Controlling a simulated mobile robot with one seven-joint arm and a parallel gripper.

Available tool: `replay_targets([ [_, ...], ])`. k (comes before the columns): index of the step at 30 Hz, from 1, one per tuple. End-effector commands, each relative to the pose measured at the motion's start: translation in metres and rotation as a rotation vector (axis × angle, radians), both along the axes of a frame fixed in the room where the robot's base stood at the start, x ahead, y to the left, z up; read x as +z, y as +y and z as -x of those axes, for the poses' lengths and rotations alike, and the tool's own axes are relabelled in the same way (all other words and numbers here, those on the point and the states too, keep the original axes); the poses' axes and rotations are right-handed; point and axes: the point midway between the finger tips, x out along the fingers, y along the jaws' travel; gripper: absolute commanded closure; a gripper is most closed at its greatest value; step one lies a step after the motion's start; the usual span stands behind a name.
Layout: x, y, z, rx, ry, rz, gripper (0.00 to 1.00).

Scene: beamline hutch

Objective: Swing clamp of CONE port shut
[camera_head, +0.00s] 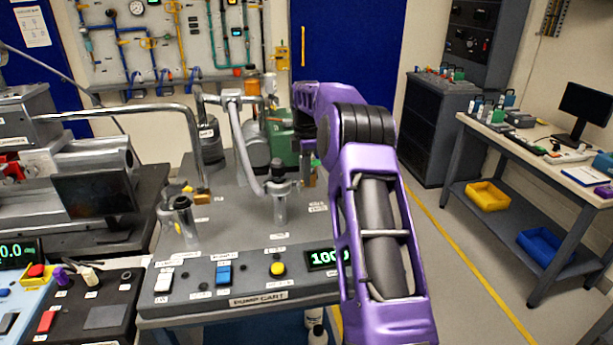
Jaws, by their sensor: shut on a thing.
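The pump cart (235,240) has a grey top with pipe ports. A left port (180,225) is a short metal flange with a brass piece (202,198) beside it. A middle port (280,200) stands upright with a bent pipe (245,150) running to it. A brass-coloured clamp part (312,176) shows at the right, mostly behind my purple arm. My gripper (308,157) is just above and at this part, shut on it; its fingertips are largely hidden. The port labels are too small to read, so I cannot tell which is CONE.
A metal pipe (130,109) arches over the cart's left side. Floor is clear at right, before a workbench (535,160).

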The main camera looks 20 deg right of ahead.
Motion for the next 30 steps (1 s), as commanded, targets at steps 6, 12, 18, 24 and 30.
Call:
replay_targets([
  [6, 0.002, 0.000, -0.002, 0.001, -0.008, 0.002, 0.85],
  [12, 0.001, 0.000, -0.001, 0.000, -0.006, 0.001, 0.61],
  [18, 0.001, 0.000, -0.001, -0.001, -0.004, 0.001, 0.61],
  [24, 0.016, 0.000, -0.001, -0.001, -0.007, 0.001, 0.61],
  [30, 0.060, 0.000, -0.002, -0.001, -0.010, 0.002, 0.61],
])
